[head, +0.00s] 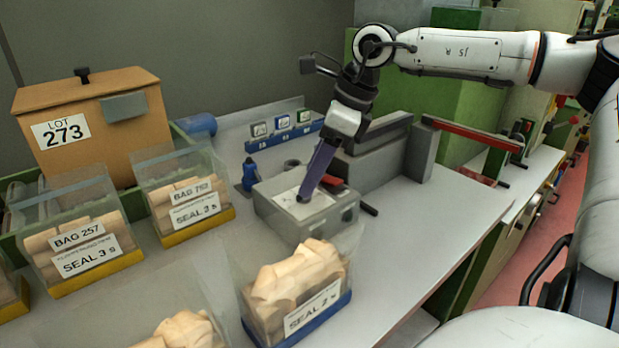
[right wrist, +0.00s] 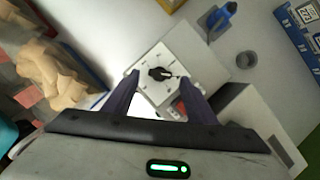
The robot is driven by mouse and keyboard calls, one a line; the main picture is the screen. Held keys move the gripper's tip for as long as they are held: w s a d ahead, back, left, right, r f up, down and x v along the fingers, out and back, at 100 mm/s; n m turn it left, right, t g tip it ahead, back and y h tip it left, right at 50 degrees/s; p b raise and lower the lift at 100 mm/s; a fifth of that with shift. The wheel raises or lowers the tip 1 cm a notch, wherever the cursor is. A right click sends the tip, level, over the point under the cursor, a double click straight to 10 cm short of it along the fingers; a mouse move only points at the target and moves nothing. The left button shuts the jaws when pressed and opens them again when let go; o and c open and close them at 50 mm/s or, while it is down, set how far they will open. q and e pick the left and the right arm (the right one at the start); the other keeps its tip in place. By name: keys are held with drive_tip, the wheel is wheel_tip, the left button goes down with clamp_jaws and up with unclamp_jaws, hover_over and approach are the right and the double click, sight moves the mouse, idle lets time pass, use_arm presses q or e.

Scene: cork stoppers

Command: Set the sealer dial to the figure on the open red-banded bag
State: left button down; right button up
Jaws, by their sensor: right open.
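My right gripper (head: 304,194) points down at the grey sealer box (head: 298,233); its fingers hide the dial in the head view. In the right wrist view the black dial knob (right wrist: 160,74) sits on a white plate (right wrist: 148,58). The open right gripper (right wrist: 159,80) has a fingertip on each side of the knob; contact cannot be told. The dial's figures are too small to read. An open blue-banded bag (head: 295,285) of corks reads "SEAL 2 s". I cannot make out a red band on any bag. The left gripper is out of view.
Yellow-banded bags 257 (head: 75,250) and 762 (head: 187,200) read "SEAL 3 s". Another bag of corks (head: 182,332) is cut off at the bottom. A brown LOT 273 box (head: 95,115), a blue tool (head: 249,176) and the grey sealer (head: 375,165) stand around.

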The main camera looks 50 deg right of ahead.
drive_tip(key=v, duration=0.7)
drive_tip(key=shift+s+r+p, duration=0.2)
drive_tip(key=shift+r+p, duration=0.1)
drive_tip(key=shift+r, duration=0.05)
drive_tip(key=shift+d, duration=0.1)
